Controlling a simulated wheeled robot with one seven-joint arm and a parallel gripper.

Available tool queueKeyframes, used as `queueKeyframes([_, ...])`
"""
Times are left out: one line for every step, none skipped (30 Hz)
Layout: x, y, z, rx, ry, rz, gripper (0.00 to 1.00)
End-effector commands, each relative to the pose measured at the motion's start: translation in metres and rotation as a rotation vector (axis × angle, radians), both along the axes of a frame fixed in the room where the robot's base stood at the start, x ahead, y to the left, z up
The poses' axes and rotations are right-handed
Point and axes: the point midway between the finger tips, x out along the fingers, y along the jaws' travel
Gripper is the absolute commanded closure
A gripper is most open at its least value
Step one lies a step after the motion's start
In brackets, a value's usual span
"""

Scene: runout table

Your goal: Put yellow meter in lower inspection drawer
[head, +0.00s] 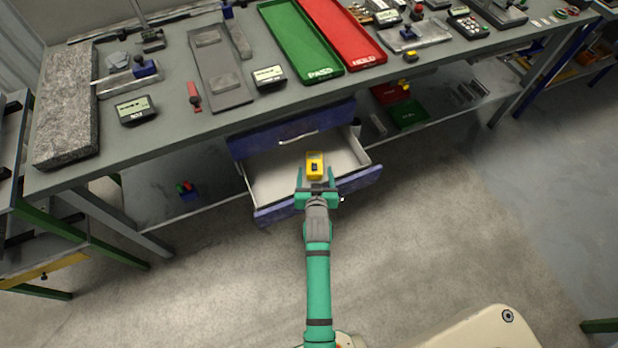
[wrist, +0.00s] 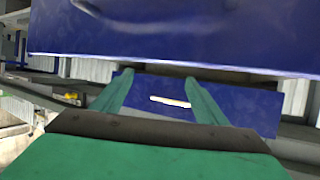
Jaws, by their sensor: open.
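The yellow meter (head: 314,165) is a small yellow box with a dark face. In the head view it shows inside the open lower inspection drawer (head: 275,178), toward the front, and seems to rest on the pale drawer floor. The drawer has a blue front and is pulled out. My gripper (head: 316,178) is open at the drawer's front, with the meter just beyond its fingertips in the picture. In the wrist view the green fingers (wrist: 156,92) are apart with nothing between them. Blue drawer fronts show there, and the meter does not.
The upper blue drawer (head: 290,132) is shut above. The worktop (head: 165,150) holds a green tray (head: 300,45), a red tray (head: 345,38), a granite slab (head: 66,105) and dark meters (head: 135,110). A lower shelf (head: 140,188) runs beneath. The floor in front is clear.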

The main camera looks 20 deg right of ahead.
Motion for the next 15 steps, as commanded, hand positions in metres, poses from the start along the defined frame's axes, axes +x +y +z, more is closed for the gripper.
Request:
queueKeyframes([-0.005,0.004,0.003,-0.001,-0.001,0.004,0.33])
queueKeyframes([-0.007,0.007,0.003,-0.001,-0.001,0.006,0.33])
queueKeyframes([-0.009,0.01,0.005,-0.002,0.0,0.009,0.33])
queueKeyframes([-0.01,0.011,0.006,-0.002,-0.001,0.012,0.33])
queueKeyframes([-0.011,0.013,0.007,-0.002,-0.001,0.014,0.33])
queueKeyframes([-0.011,0.015,0.007,-0.002,-0.001,0.017,0.33])
queueKeyframes([-0.012,0.017,0.008,-0.002,-0.001,0.018,0.33])
queueKeyframes([-0.012,0.017,0.008,-0.002,-0.001,0.019,0.33])
queueKeyframes([-0.012,0.018,0.008,-0.002,-0.002,0.021,0.33])
queueKeyframes([-0.012,0.019,0.008,-0.002,-0.002,0.021,0.33])
queueKeyframes([-0.012,0.019,0.009,-0.002,-0.002,0.021,0.33])
queueKeyframes([-0.012,0.019,0.008,-0.002,-0.001,0.022,0.33])
queueKeyframes([-0.012,0.019,0.008,-0.002,-0.001,0.022,0.33])
queueKeyframes([-0.012,0.019,0.008,-0.001,-0.002,0.022,0.33])
queueKeyframes([-0.012,0.019,0.008,-0.002,-0.002,0.021,0.33])
